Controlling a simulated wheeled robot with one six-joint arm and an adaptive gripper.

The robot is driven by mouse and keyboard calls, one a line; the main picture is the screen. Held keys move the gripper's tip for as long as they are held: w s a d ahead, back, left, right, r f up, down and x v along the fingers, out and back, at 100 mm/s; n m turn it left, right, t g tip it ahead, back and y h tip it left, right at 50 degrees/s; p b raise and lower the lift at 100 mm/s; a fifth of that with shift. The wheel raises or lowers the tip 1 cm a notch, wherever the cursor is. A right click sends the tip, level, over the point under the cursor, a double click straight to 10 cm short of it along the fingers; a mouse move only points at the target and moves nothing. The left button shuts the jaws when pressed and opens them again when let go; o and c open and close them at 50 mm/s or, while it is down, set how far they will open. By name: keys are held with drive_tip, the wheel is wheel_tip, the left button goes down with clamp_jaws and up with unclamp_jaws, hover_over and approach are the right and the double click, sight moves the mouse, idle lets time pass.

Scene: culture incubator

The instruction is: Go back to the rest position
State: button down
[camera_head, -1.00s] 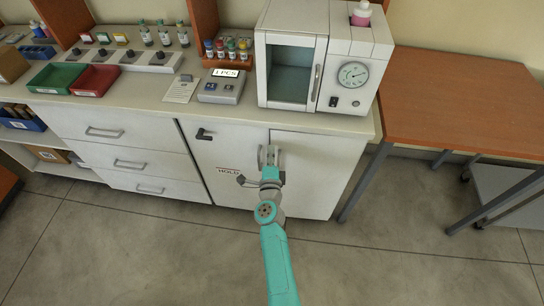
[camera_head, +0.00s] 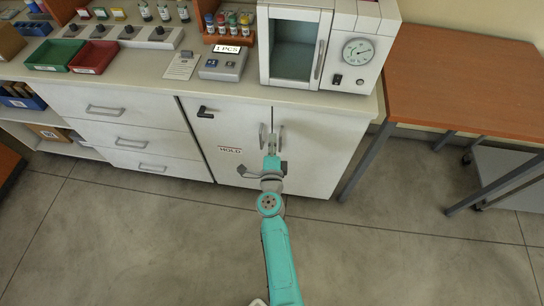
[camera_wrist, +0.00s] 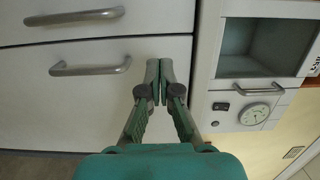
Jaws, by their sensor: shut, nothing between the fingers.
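My gripper (camera_head: 271,130) is in front of the white cabinet doors (camera_head: 318,150) below the counter. In the wrist view my gripper (camera_wrist: 160,66) shows its two fingers together with nothing between them. Behind the fingers there are white drawer or door fronts and the incubator (camera_wrist: 262,55). In the head view the incubator (camera_head: 362,20) stands on the counter above my gripper, with its glass door closed. The cabinet doors are closed.
A wooden table (camera_head: 465,80) stands to the right. The counter holds a red tray (camera_head: 93,57), a green tray (camera_head: 54,54), a small device with a display (camera_head: 223,64), and a rack of vials (camera_head: 228,30). The floor (camera_head: 150,245) in front is free.

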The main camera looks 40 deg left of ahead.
drive_tip(key=v, duration=0.7)
drive_tip(key=shift+s, duration=0.2)
drive_tip(key=shift+d, duration=0.15)
drive_tip(key=s+d+f+n+t+h, duration=0.1)
drive_tip(key=s+d+h, duration=0.15)
drive_tip(key=d, duration=0.95)
drive_tip(key=s+d+f+n+t+h, duration=0.1)
drive_tip(key=s+d+n, duration=0.15)
drive_tip(key=d, duration=0.85)
drive_tip(key=s+d+f+n+t+h, duration=0.15)
drive_tip(key=s+d, duration=0.25)
drive_tip(key=d, duration=0.8)
drive_tip(key=s+d+r+n+g+h, duration=0.1)
drive_tip(key=s+d+r+n+h, duration=0.1)
drive_tip(key=s+d+r, duration=0.5)
drive_tip(key=s+d+r+n+g+h, duration=0.1)
drive_tip(key=s+d+r+h, duration=0.4)
drive_tip(key=s, duration=0.8)
wheel_tip(320, 180, up, 3)
drive_tip(key=shift+d+f+n, duration=0.15)
drive_tip(key=shift+d+n, duration=0.65)
drive_tip(key=shift+d, duration=0.25)
drive_tip(key=shift+s+a, duration=0.15)
